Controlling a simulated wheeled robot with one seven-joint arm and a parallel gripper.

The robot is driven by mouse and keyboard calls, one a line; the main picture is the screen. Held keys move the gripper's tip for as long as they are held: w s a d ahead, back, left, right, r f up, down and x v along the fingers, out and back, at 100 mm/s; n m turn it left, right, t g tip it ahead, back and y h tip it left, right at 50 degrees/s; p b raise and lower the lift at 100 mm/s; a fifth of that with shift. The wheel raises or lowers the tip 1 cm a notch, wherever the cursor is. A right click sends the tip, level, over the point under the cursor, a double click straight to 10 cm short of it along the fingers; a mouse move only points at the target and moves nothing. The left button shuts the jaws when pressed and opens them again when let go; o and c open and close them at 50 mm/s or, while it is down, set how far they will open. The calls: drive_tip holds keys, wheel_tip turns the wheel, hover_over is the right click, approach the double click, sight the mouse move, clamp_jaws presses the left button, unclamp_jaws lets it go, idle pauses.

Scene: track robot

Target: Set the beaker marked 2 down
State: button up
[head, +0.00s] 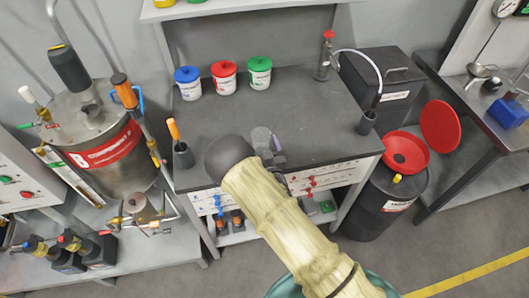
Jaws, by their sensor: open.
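My gripper (265,141) is a small dark grey shape past the end of my beige-sleeved arm, over the front middle of the dark bench top (310,120). It is open; its fingers are partly hidden by my arm and too small to make out well. I cannot make out a beaker marked 2 in this view. Anything close behind my wrist is hidden.
White tubs with a blue lid (187,75), a red lid (224,69) and a green lid (260,64) stand at the bench's back. A dark holder (183,155) stands front left, another (367,123) right. The bench's middle right is clear.

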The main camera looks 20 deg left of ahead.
drive_tip(key=shift+s+d, duration=0.1)
drive_tip(key=shift+s, duration=0.1)
drive_tip(key=b+v, duration=0.2)
drive_tip(key=v, duration=0.9)
drive_tip(key=shift+s+b, duration=0.25)
drive_tip(key=shift+b, duration=0.15)
drive_tip(key=shift+d, duration=0.15)
